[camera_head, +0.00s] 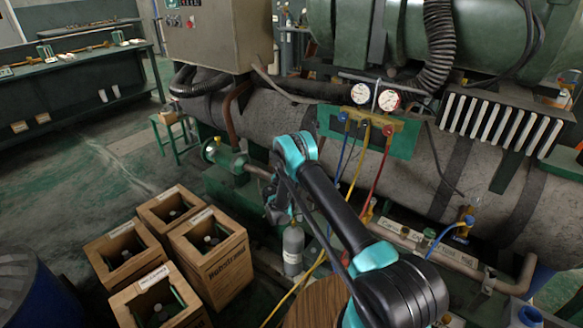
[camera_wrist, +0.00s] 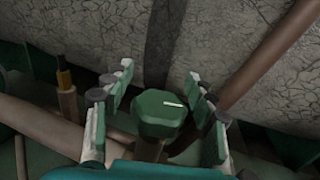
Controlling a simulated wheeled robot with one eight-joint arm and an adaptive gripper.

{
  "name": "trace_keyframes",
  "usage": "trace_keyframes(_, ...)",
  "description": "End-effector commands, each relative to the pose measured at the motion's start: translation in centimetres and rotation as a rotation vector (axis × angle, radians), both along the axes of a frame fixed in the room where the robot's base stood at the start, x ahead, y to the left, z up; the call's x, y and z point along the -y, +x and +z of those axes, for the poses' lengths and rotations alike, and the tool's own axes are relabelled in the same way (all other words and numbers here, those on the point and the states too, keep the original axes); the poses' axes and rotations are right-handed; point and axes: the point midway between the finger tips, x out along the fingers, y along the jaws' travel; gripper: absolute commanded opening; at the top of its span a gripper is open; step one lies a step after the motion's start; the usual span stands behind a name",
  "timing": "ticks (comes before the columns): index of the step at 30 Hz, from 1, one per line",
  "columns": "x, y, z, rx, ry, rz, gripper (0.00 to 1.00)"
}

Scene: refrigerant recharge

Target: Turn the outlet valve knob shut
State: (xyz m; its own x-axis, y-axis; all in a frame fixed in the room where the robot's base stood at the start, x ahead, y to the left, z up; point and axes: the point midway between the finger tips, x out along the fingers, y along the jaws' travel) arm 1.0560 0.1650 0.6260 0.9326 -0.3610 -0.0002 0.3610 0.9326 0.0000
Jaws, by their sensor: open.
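In the wrist view, a green faceted knob (camera_wrist: 162,113) with a small white mark on top sits between the two fingers of my gripper (camera_wrist: 159,76). My gripper is open, one finger on each side of the knob, with visible gaps to it. I cannot tell whether the fingers reach down to the knob's height. The knob's stem shows only partly below it. In the head view my arm's teal and black end hangs near the pipework under the large tank; the knob and fingertips cannot be made out there.
A brown pipe (camera_wrist: 262,60) runs close by the right finger, and a cracked grey tank (camera_wrist: 105,25) lies behind. In the head view, a gauge manifold (camera_head: 375,120) with coloured hoses hangs right of my arm. A grey cylinder (camera_head: 293,250) and several cardboard boxes (camera_head: 210,250) stand below.

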Motion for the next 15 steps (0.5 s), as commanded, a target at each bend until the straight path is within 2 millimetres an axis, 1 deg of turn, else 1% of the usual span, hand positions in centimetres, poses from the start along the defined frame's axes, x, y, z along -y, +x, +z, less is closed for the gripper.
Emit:
trace_keyframes(5, -0.9, -2.0, 0.0, 0.000, 0.000, 0.002, 0.56)
trace_keyframes(9, -1.7, -4.1, 0.0, 0.000, 0.000, 0.002, 0.56)
trace_keyframes(12, -2.2, -5.4, 0.0, 0.000, 0.000, 0.003, 0.56)
trace_keyframes(15, -2.5, -6.3, 0.0, 0.000, 0.000, 0.001, 0.56)
